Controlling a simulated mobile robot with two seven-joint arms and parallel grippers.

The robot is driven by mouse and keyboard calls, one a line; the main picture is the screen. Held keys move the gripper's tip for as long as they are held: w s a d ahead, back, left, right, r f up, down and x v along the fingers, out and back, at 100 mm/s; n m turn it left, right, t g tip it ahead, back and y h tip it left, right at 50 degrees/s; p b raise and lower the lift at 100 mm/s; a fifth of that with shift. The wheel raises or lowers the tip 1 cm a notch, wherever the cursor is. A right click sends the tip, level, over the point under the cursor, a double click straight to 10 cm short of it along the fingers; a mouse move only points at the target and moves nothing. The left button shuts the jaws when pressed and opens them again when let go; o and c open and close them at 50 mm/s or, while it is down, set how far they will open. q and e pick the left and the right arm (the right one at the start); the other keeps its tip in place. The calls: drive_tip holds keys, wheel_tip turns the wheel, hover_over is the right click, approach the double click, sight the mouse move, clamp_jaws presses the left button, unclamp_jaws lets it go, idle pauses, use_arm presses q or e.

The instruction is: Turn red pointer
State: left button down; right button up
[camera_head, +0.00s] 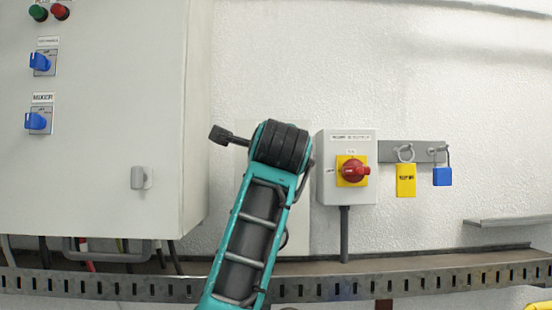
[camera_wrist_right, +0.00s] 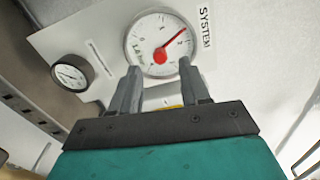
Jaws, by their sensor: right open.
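The red pointer (camera_wrist_right: 174,41) is a thin needle on a round red hub, on a white round dial (camera_wrist_right: 150,30) marked with numbers. In the right wrist view it points to the upper right. The dial sits on a light panel (camera_wrist_right: 98,28) lettered SYSTEM. My right gripper (camera_wrist_right: 158,66) is open, its two grey fingers spread just below the hub in the picture, one on each side. In the head view my arm hides the dial and pointer. My left gripper is not in view.
A small black-rimmed gauge (camera_wrist_right: 72,74) stands beside the dial. In the head view a large cabinet (camera_head: 95,170) is left of my arm. A switch box (camera_head: 330,185) with a red knob (camera_head: 356,171) and hanging locks (camera_head: 442,177) are right. A slotted rail (camera_head: 420,280) runs below.

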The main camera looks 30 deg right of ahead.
drive_tip(key=b+v, duration=0.1)
drive_tip(key=v, duration=0.9)
drive_tip(key=shift+b, duration=0.3)
drive_tip(key=shift+a, duration=0.1)
drive_tip(key=shift+f, duration=0.1)
